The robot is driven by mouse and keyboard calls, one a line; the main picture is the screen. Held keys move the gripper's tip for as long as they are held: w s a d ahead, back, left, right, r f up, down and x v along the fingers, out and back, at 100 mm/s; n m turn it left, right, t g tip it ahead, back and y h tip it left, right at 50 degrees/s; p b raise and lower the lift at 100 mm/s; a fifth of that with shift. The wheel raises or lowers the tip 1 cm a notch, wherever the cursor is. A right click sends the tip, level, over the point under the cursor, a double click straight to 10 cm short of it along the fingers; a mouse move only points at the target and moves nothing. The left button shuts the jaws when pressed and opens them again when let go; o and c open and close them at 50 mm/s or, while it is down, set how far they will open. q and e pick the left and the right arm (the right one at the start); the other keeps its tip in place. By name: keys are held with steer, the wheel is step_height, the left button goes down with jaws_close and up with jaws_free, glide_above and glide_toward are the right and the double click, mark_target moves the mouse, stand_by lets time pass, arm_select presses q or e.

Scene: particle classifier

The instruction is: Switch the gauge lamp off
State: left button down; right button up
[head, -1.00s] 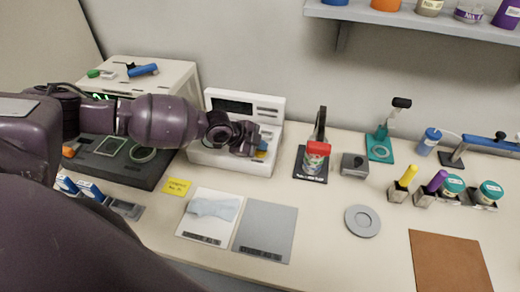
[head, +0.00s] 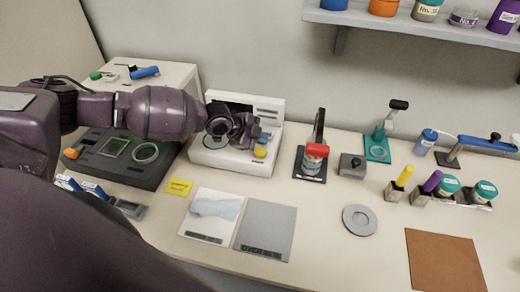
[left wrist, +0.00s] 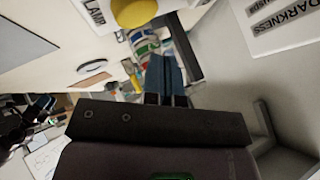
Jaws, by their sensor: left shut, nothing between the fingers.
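In the left wrist view, the yellow knob (left wrist: 135,12) is beside a "LAMP" label (left wrist: 95,12), cut by the top edge. My left gripper (head: 264,137) is in front of the unit's panel, its blue fingertips just above the knob in the picture. They also show shut and empty in the left wrist view (left wrist: 166,78). Contact with the knob is not visible.
A dark stand with a red-topped can (head: 316,152) is just right of the unit. A grey box (head: 352,166) stands beyond it. A dark tray (head: 120,170) is at the left. White and grey sheets (head: 266,228) lie in front.

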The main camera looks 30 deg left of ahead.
mark_target(260, 153)
arm_select(q)
steer(key=shift+r+p, duration=1.05)
steer(key=shift+r, duration=0.6)
